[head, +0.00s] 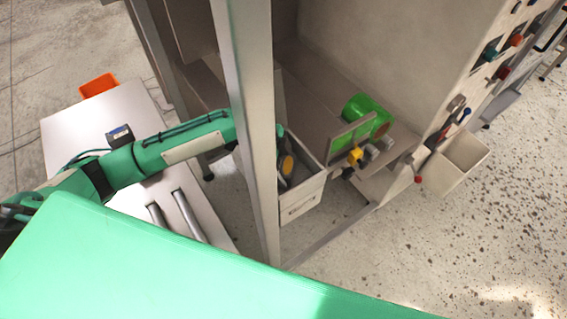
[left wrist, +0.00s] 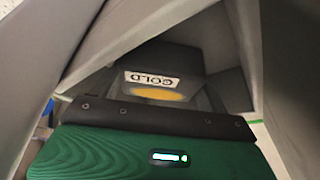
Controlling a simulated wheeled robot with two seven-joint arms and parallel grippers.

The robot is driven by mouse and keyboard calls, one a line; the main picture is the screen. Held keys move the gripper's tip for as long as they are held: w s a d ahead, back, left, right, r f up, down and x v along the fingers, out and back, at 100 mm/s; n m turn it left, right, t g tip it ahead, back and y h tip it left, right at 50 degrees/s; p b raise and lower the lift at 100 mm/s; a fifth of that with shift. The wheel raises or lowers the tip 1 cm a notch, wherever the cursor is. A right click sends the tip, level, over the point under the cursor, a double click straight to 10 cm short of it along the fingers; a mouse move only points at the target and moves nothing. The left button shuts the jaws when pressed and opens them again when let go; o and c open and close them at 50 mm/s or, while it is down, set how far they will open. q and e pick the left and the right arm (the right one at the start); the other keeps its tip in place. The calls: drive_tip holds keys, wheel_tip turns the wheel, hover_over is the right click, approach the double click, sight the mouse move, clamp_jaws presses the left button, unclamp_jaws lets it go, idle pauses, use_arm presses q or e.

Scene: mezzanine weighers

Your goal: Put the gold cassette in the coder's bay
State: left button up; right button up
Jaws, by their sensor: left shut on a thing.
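The gold cassette (left wrist: 165,58) is dark grey with a white GOLD label and a yellow oval patch, seen close up in the left wrist view. My left gripper (left wrist: 165,85) is shut on it. In the head view the left arm passes behind a grey upright post, and the dark cassette with its yellow patch (head: 287,164) shows just right of the post, at a pale open-topped box (head: 302,201). I cannot tell how deep it sits in the box or whether it touches. No part here is clearly marked as the coder's bay. My right gripper is not in view.
The post (head: 257,130) stands close beside my left arm. A pale bin (head: 455,165) hangs at right.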

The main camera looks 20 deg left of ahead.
use_arm(q)
drive_tip(key=o, duration=0.8)
drive_tip(key=shift+f, duration=0.1)
drive_tip(key=shift+o, duration=0.2)
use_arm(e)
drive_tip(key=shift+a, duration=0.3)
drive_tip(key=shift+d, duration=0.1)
use_arm(q)
drive_tip(key=shift+a+r, duration=0.1)
drive_tip(key=shift+r, duration=0.25)
drive_tip(key=b+v, duration=0.2)
drive_tip(key=v, duration=0.4)
drive_tip(key=shift+r, duration=0.15)
drive_tip(key=shift+a+r, duration=0.15)
drive_tip(key=shift+r, duration=0.25)
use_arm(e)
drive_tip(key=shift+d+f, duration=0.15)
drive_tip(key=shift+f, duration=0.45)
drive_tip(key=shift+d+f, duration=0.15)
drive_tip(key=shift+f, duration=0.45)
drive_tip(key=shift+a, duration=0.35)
